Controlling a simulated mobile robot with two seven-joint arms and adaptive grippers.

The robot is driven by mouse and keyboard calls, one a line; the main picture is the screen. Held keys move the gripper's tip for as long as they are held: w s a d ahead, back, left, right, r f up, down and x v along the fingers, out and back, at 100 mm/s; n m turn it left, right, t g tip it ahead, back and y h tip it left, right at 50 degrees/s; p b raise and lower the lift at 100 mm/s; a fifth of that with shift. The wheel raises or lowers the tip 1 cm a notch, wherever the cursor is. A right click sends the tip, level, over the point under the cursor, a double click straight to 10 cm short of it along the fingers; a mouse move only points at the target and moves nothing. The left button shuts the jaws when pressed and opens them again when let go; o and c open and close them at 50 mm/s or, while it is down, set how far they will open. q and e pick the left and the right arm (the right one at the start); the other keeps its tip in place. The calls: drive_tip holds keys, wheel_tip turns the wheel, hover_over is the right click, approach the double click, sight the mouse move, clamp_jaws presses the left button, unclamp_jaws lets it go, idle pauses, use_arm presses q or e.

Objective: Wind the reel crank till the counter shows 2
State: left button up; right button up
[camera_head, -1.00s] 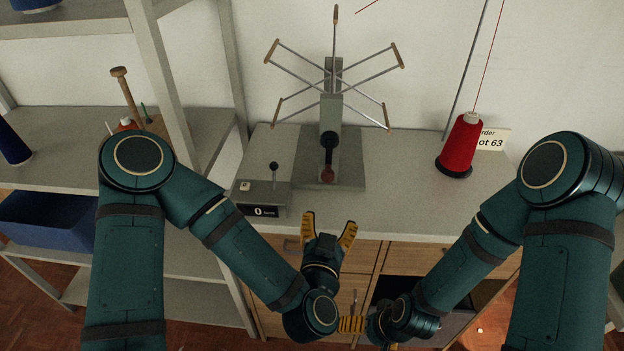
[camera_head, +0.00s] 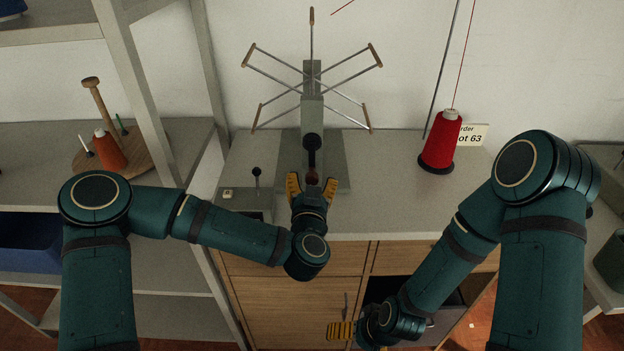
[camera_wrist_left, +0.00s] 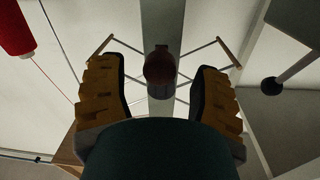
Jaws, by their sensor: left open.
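The reel (camera_head: 312,108) stands on the grey bench, its thin spokes fanned out above a grey post. Its black crank arm (camera_head: 312,148) hangs down and ends in a red-brown knob (camera_head: 312,177). My left gripper (camera_head: 312,185) is open, with its yellow fingers either side of the knob. In the left wrist view the knob (camera_wrist_left: 160,66) sits between the spread fingertips, with gaps on both sides. The counter box (camera_head: 240,203) is left of the crank; my left arm hides its display. My right gripper (camera_head: 341,331) is low, in front of the drawers; its jaw opening is unclear.
A small black-knobbed lever (camera_head: 257,175) rises from the counter box. An open drawer (camera_head: 440,305) juts out below the bench. Shelves (camera_head: 40,142) stand at left.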

use_arm(q)
drive_tip(key=shift+w, duration=0.9)
clamp_jaws()
drive_tip(key=shift+r, duration=0.1)
